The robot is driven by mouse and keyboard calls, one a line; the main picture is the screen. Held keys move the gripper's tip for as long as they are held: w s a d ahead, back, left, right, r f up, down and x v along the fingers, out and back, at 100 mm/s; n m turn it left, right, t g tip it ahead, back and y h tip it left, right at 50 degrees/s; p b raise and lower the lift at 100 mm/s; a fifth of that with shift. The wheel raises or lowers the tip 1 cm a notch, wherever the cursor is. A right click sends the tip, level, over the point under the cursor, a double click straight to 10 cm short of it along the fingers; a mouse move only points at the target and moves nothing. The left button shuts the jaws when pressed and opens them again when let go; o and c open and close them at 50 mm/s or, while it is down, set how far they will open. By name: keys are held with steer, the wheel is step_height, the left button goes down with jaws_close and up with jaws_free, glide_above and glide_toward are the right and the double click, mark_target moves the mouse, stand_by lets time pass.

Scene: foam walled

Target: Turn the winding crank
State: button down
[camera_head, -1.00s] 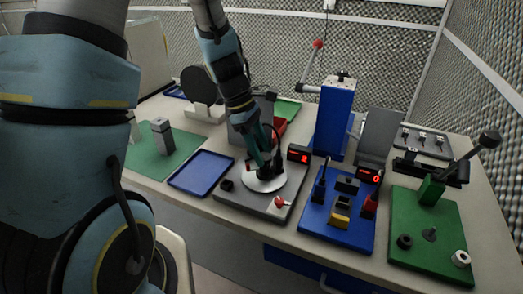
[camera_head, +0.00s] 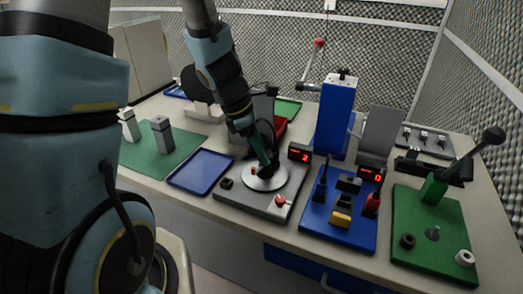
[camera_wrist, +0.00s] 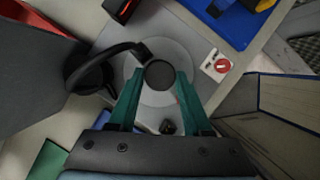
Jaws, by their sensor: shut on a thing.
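The winding station is a grey base plate (camera_head: 238,198) on the table, with a pale round disc (camera_head: 281,180) on it. A round black crank knob (camera_wrist: 158,74) stands over the disc in the wrist view. The disc (camera_wrist: 180,48) also shows there, around and below the knob. My gripper (camera_head: 266,170) is low over the disc in the head view. In the wrist view its green fingers (camera_wrist: 159,80) are shut on the knob from both sides. My gripper partly hides the crank in the head view, and the crank's arm is mostly hidden under the knob.
A red button (camera_head: 280,200) sits at the plate's front right, and a red-digit display (camera_head: 300,153) stands behind. A blue tray (camera_head: 202,172) lies to the left. A blue board (camera_head: 338,226) with blocks and a green lever board (camera_head: 432,245) lie to the right.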

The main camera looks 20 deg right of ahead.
steer(key=shift+s+n+t+b, duration=0.15)
steer(key=shift+n+t+b, duration=0.25)
steer(key=shift+n, duration=0.8)
steer(key=shift+s+n+t+b, duration=0.15)
steer(key=shift+n+t, duration=0.45)
steer(key=shift+n, duration=0.6)
steer(key=shift+d+n+t+b, duration=0.1)
steer(key=shift+n+t+b, duration=0.35)
steer(key=shift+n, duration=1.05)
steer(key=shift+n+t, duration=0.25)
steer(key=shift+n, duration=0.25)
steer(key=shift+c, duration=1.8)
jaws_free()
steer(key=shift+y, duration=0.3)
